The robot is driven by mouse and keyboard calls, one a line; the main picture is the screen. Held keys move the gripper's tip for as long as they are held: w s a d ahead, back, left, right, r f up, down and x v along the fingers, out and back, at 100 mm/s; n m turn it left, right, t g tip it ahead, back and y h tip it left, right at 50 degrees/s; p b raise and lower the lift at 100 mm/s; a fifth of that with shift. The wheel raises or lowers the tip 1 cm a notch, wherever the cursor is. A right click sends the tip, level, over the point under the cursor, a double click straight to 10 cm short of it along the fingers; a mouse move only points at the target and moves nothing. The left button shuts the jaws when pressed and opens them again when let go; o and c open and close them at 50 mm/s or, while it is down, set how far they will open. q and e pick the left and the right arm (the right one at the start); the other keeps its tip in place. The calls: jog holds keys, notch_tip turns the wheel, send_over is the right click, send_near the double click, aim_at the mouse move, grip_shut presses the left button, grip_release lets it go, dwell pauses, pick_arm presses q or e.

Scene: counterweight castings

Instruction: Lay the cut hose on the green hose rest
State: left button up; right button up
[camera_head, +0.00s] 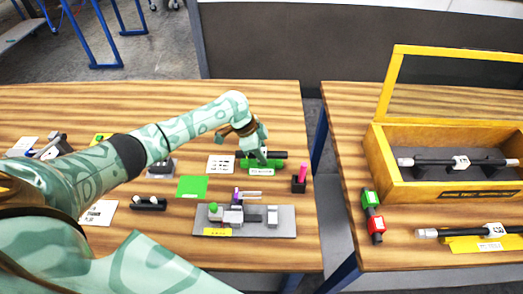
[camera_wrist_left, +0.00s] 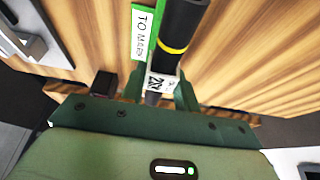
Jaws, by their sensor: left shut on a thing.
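The cut hose (camera_head: 278,154) is a short black tube lying crosswise at the green block with a white label (camera_head: 262,171), which looks like the hose rest. My left gripper (camera_head: 259,158) is shut on the hose, above or at the block. In the left wrist view the hose (camera_wrist_left: 184,28) is black with a yellow band and runs between the two fingers (camera_wrist_left: 160,92). A green edge with a white label (camera_wrist_left: 146,32) lies beside it there. Whether the hose touches the rest is hard to tell. My right gripper is out of view.
A pink-topped peg in a dark block (camera_head: 300,184) stands close right. A grey fixture plate (camera_head: 244,232) lies in front, with a green square (camera_head: 193,187) to the left.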

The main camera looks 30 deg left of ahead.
pick_arm(q)
jog(key=shift+f+b, duration=0.4)
jog(key=shift+f, duration=0.3)
jog(key=o, duration=1)
notch_tip(320, 180, up, 7)
jog(key=p, duration=0.7)
jog(key=shift+r, duration=0.1)
